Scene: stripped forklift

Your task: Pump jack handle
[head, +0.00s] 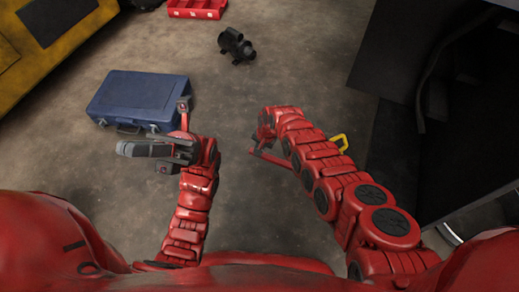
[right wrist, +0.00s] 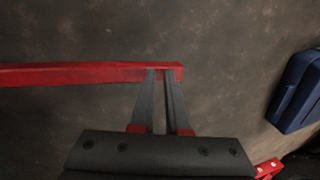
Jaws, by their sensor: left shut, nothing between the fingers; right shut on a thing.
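The jack handle (right wrist: 80,73) is a long, straight red bar that runs across the right wrist view from the left edge to just right of centre. My right gripper (right wrist: 161,73) is shut on it close to its right end. In the head view my right arm hides most of the right gripper, and a thin red bar (head: 272,158) shows beside the wrist. The jack's body cannot be made out. My left gripper (head: 124,149) is shut and empty, in front of the blue case, pointing left.
A blue case (head: 140,98) lies on the floor beyond my left gripper. A black device (head: 236,46) and a red tray (head: 197,8) lie further back. A yellow machine (head: 60,40) fills the upper left, a dark structure (head: 470,120) the right. A yellow part (head: 341,142) shows beside my right arm.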

